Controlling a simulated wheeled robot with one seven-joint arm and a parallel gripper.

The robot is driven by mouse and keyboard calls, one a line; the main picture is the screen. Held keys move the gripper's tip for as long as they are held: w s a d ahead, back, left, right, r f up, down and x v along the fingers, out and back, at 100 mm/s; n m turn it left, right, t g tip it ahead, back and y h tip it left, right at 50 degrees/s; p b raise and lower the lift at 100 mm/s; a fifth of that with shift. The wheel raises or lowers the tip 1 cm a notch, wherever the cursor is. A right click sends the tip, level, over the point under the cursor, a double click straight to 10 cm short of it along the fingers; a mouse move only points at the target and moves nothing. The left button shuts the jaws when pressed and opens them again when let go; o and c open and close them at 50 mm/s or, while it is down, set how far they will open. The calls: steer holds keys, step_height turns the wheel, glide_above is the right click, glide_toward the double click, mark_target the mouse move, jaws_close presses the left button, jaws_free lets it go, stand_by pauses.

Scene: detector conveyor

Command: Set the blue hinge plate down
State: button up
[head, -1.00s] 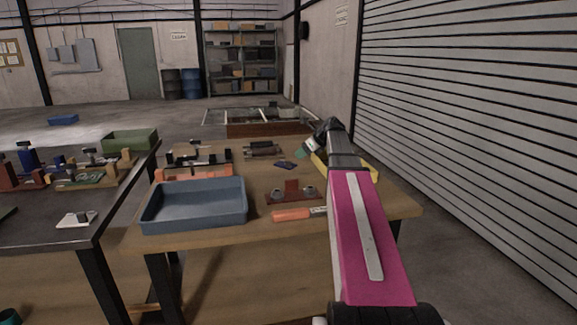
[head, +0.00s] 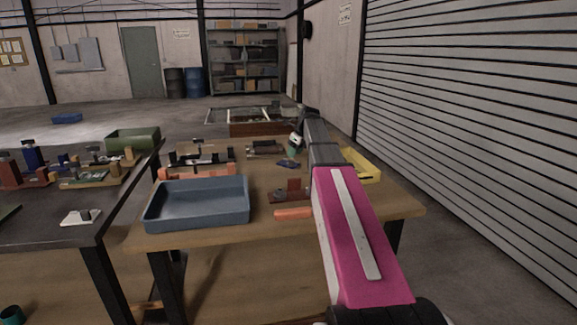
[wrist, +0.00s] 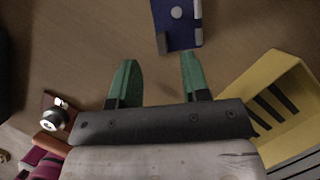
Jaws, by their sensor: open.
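The blue hinge plate (wrist: 178,25) lies on the wooden table at the top of the wrist view, just beyond my right fingertip. It also shows small in the head view (head: 288,164), left of my gripper. My gripper (wrist: 158,72) has two green fingers spread apart with bare table between them. It is open and empty, and the plate is not between the fingers. In the head view my gripper (head: 294,146) is partly hidden by my own arm.
A yellow tray (head: 368,168) stands right of my gripper and also shows in the wrist view (wrist: 233,88). A blue-grey bin (head: 197,220) stands at the table's front left. A red-brown fixture (head: 291,189) and an orange-handled tool (head: 293,213) lie nearer the front edge.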

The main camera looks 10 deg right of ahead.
steer(key=shift+x, duration=2.6)
jaws_close()
